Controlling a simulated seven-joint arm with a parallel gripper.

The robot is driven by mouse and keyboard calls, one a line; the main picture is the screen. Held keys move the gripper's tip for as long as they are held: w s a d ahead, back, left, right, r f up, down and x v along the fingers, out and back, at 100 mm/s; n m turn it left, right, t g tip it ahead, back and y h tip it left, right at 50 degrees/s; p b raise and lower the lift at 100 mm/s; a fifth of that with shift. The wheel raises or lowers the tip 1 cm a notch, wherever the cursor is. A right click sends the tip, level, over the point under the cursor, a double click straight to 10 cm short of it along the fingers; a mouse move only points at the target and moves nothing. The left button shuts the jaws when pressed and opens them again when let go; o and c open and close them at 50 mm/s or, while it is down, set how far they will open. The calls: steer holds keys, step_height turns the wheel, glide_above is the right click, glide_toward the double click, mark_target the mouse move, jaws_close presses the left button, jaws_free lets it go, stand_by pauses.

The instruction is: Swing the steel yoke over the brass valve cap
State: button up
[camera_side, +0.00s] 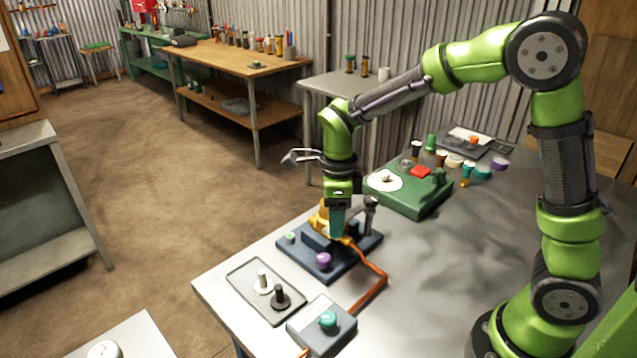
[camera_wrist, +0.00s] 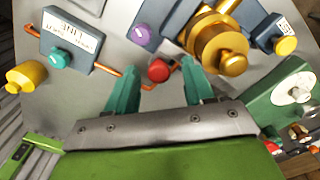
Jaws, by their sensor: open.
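The brass valve cap (camera_wrist: 222,50) sits on a dark blue base (camera_wrist: 180,14) in the wrist view. In the side view, brass (camera_side: 318,222) shows just left of my gripper (camera_side: 337,230), partly hidden by it. A grey upright piece with a rounded head (camera_side: 370,206), perhaps the steel yoke, stands on the base (camera_side: 343,265) just right of my gripper. I cannot clearly make out the yoke in the wrist view. My gripper (camera_wrist: 160,72) points down with its teal fingers apart. A red knob (camera_wrist: 158,70) appears between the fingertips; contact cannot be told.
A purple knob (camera_side: 323,260) is on the base's near side. An orange hose (camera_side: 372,285) curves along the table. A green unit (camera_side: 425,200) stands behind right.

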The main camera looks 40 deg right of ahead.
step_height(320, 180, up, 17)
stand_by(0.4)
steer(key=s+f+n+t+y, duration=0.1)
steer(key=s+f+n+t, duration=0.1)
steer(key=s+n, duration=0.5)
steer(key=s+d+f+n+t+y, duration=0.1)
steer(key=s+n+t, duration=0.4)
steer(key=n, duration=1.1)
steer(key=s+f, duration=0.1)
steer(key=s, duration=0.2)
steer(key=shift+d, duration=0.1)
